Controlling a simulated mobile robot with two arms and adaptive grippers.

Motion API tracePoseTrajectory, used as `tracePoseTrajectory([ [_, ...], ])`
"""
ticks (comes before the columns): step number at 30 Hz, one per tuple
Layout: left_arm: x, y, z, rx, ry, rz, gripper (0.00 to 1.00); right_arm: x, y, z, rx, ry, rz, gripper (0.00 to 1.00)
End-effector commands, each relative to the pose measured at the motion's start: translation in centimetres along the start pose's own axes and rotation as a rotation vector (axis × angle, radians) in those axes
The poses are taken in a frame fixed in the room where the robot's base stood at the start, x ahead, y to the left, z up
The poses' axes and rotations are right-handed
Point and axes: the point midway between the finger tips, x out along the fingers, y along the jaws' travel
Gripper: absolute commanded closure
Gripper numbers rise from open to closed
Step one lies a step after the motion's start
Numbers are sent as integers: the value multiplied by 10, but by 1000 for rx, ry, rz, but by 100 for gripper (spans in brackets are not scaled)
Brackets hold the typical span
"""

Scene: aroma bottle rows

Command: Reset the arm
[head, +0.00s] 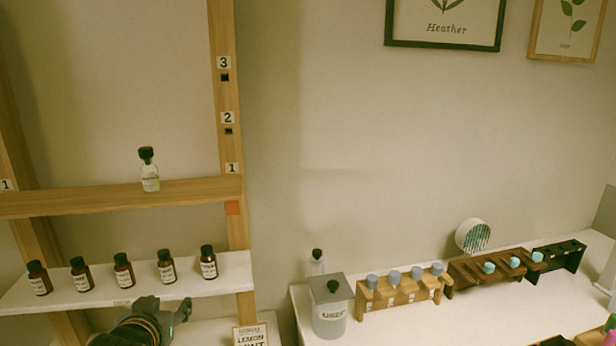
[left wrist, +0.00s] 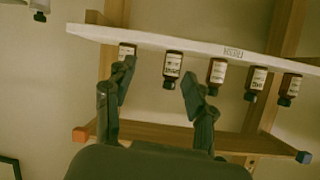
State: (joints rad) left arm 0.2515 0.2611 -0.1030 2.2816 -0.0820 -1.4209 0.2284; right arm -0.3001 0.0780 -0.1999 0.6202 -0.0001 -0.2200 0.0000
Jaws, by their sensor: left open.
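My left gripper (head: 167,307) is low in the head view, in front of and below the right part of the white shelf (head: 120,300). In the left wrist view its two fingers (left wrist: 158,72) are apart with nothing held between them. Several brown bottles with black caps stand in a row on that shelf, among them the rightmost bottle (head: 208,263). In the left wrist view the row appears upside down, and one bottle (left wrist: 172,68) shows between the fingertips, beyond them. The left finger partly covers another bottle (left wrist: 127,50). My right gripper is not in view.
A clear bottle (head: 150,172) stands on the wooden upper shelf (head: 80,200). On the white table at right stand a lidded grey canister (head: 330,318), a wooden rack (head: 400,294) with blue-capped vials, and a darker rack (head: 463,277). A label card (head: 250,336) is near the gripper.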

Motion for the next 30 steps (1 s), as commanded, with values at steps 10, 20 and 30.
tracePoseTrajectory([
  [10,-70,43,233,121,-493,156,45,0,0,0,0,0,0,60],
  [20,-150,55,332,166,-755,251,45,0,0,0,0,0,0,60],
  [30,-123,70,406,179,-832,273,45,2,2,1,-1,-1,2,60],
])
